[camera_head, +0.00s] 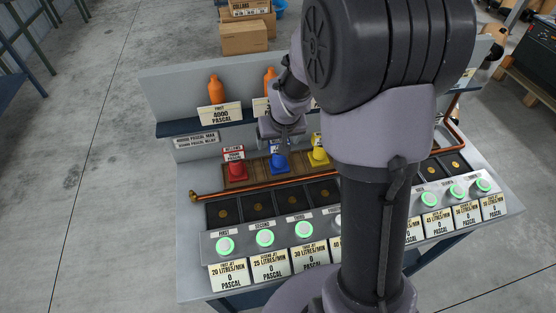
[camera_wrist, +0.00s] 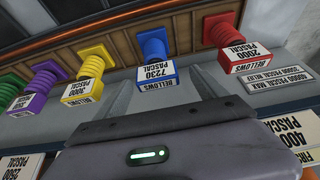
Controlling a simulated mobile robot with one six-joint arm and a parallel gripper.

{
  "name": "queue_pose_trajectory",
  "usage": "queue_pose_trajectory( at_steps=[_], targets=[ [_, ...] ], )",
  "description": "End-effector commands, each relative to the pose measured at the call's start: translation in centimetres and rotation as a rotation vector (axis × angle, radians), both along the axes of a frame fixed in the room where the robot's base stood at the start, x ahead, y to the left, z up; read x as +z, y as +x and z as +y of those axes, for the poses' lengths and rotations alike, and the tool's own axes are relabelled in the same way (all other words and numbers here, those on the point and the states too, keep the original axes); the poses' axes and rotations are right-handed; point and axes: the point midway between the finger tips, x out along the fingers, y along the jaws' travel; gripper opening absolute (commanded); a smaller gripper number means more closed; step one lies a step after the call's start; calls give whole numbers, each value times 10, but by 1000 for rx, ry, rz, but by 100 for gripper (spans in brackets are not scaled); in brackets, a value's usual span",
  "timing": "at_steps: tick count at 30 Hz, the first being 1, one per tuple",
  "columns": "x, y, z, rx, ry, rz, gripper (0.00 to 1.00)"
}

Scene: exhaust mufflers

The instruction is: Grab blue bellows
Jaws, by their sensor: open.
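The blue bellows (camera_head: 279,164) stands on a wooden strip on the bench, between the red bellows (camera_head: 236,171) and the yellow bellows (camera_head: 318,157). In the wrist view the blue bellows (camera_wrist: 154,45) is at the upper middle, with a label reading 7230 Pascal. My gripper (camera_head: 281,132) is just above and behind it in the head view. In the wrist view my gripper (camera_wrist: 156,82) is open and empty, its grey jaws pointing toward the blue bellows. The head view does not show clearly whether they touch.
The wrist view also shows red (camera_wrist: 222,30), yellow (camera_wrist: 93,65), purple (camera_wrist: 47,78) and green bellows (camera_wrist: 10,90). A copper pipe (camera_head: 255,185) runs in front of the strip. Orange bottles (camera_head: 213,88) stand on the shelf behind. My arm hides the bench's right-centre.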

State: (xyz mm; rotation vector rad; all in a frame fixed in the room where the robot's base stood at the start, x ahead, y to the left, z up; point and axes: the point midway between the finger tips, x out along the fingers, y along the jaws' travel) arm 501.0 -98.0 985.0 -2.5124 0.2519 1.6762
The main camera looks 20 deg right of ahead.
Motion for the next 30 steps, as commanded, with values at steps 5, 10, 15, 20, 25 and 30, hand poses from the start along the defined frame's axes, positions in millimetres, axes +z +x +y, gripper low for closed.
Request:
queue_pose_trajectory(
  at_steps=[5,10,15,20,25,30],
  targets=[
    [-37,12,-6,0,-1,2,82],
    [-40,16,-7,0,-1,-1,82],
    [-40,16,-7,0,-1,0,62],
    [-40,16,-7,-1,-1,0,31],
    [-40,16,-7,-1,-1,0,0],
    [-39,16,-7,-1,-1,-1,0]
  ],
)
